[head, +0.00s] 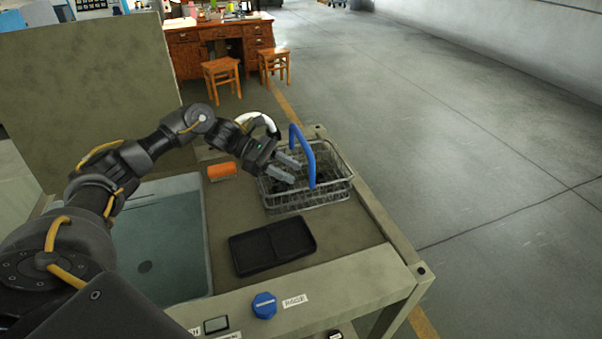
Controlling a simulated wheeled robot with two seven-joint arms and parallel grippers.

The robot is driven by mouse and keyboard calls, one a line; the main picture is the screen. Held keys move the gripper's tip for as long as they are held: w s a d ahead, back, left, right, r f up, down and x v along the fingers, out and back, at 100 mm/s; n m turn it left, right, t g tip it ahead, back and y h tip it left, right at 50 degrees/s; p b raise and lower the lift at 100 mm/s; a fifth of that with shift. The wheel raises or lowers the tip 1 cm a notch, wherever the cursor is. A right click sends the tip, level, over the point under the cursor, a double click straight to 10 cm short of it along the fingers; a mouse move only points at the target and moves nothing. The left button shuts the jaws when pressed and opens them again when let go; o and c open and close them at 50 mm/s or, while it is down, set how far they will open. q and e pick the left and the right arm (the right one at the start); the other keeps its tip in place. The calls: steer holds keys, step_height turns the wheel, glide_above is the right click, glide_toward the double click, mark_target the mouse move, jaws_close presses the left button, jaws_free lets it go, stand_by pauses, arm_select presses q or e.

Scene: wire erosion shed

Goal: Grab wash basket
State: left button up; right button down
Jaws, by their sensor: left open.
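The wash basket (328,193) is a wire mesh basket with a raised blue handle (302,155). It stands on the worktop near the right edge, with small dark things inside that I cannot make out. My left gripper (288,170) is open, its two fingers over the left part of the basket and pointing right toward the blue handle. The fingertips appear just left of the handle, with nothing between them. Part of the basket's left side is hidden behind the gripper. My right gripper is not in view.
A sink basin (165,240) fills the left of the worktop (352,239). A blue knob (264,305) is on the front edge. Two stools and a desk stand behind.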

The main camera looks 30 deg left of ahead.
arm_select(q)
steer(key=p+x, duration=0.3)
steer(key=x, duration=0.2)
steer(key=shift+w+d+f+p, duration=0.15)
steer(key=shift+w+f+p, duration=0.05)
steer(key=shift+p, duration=0.1)
jaws_close()
stand_by(1.2)
steer(key=shift+w+r, duration=0.15)
